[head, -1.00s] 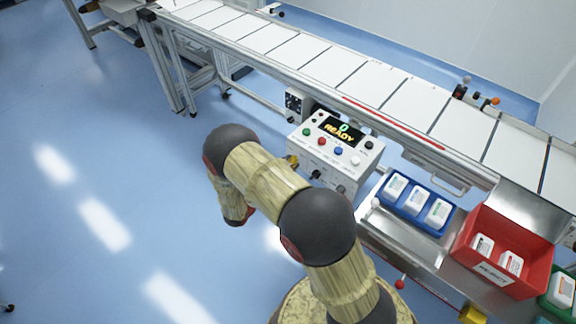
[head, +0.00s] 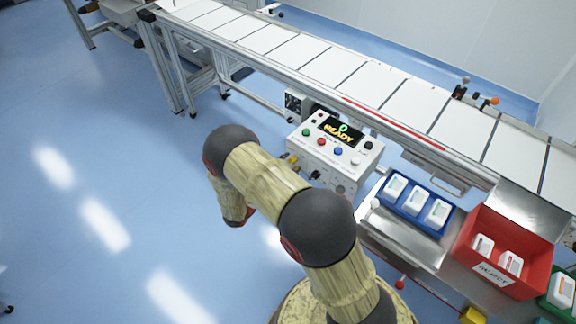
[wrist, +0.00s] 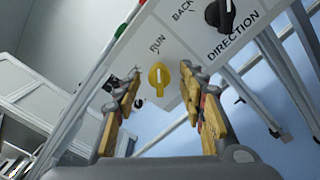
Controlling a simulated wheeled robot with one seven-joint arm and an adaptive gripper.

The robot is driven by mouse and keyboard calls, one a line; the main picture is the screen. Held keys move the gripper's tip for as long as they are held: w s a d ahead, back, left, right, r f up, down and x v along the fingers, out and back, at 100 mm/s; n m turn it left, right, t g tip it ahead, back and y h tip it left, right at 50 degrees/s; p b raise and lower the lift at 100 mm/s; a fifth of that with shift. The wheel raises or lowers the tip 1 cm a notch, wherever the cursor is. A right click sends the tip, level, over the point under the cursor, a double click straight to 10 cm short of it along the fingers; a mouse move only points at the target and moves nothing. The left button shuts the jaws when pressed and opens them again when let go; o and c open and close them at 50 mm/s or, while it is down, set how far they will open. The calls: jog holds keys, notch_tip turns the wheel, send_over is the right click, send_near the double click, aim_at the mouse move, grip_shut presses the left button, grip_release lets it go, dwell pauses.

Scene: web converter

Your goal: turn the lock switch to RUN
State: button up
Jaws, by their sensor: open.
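The yellow lock switch (wrist: 159,78) is on the front of the white control panel in the wrist view. Its white mark runs nearly upright in the picture, with the word RUN printed above it. My gripper (wrist: 163,98) is open, one finger at each side of the switch. Nothing is held, and I cannot tell whether a finger touches it. In the head view the white control box (head: 340,150) shows READY. My arm hides most of the gripper there, and the switch is too small to make out surely.
A black DIRECTION knob (wrist: 220,14) is close to the upper right of the switch. The conveyor (head: 340,68) runs behind the box. A blue tray (head: 440,228) and a red REJECT bin (head: 535,265) stand to its right. Open floor (head: 90,160) lies left.

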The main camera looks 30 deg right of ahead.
jog(key=shift+a, duration=0.1)
jog(key=v, duration=1.1)
jog(key=shift+a, duration=0.4)
jog(key=shift+s, duration=0.1)
